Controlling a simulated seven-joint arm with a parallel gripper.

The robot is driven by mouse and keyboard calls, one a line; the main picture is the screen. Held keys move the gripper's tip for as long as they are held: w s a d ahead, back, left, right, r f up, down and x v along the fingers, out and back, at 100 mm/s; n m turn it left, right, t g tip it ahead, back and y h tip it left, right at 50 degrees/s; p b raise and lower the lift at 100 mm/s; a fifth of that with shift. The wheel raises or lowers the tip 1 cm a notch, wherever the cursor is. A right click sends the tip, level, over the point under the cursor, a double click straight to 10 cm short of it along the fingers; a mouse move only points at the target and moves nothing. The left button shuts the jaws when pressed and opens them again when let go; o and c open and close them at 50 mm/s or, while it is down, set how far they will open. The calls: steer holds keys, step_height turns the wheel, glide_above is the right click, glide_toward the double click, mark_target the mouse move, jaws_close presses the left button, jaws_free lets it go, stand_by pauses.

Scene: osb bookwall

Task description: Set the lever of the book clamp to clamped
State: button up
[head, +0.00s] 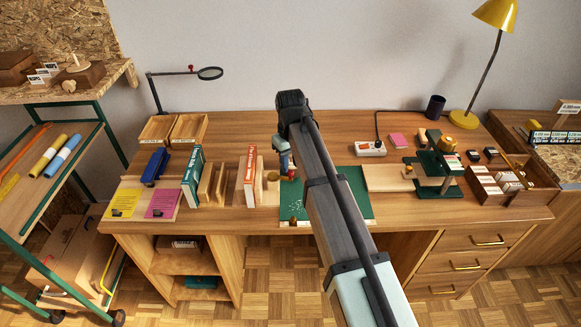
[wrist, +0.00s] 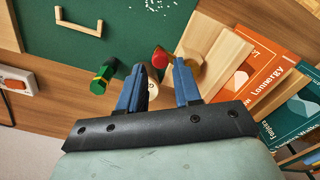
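The book clamp appears to be the wooden fixture (wrist: 215,50) beside the upright books; it also shows in the head view (head: 259,188). A red knob (wrist: 160,57), apparently the end of its lever, lies just beyond my fingertips in the wrist view, next to a round tan piece (wrist: 188,64). My gripper (wrist: 160,68) is open, its two blue fingers apart and pointing down at the knob. A dark rounded part shows between the fingers; I cannot tell whether they touch it. In the head view my gripper (head: 285,170) is right of the clamp. The lever's full shape and setting are hidden.
An orange book (head: 250,178) and a green book (head: 192,177) stand left of my gripper. A green mat (head: 355,192) lies to the right. A green and yellow piece (wrist: 101,80) stands close to my finger. A white power strip (head: 370,148) is farther back.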

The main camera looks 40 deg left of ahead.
mark_target(291, 171)
step_height(291, 171, up, 11)
stand_by(0.4)
stand_by(0.5)
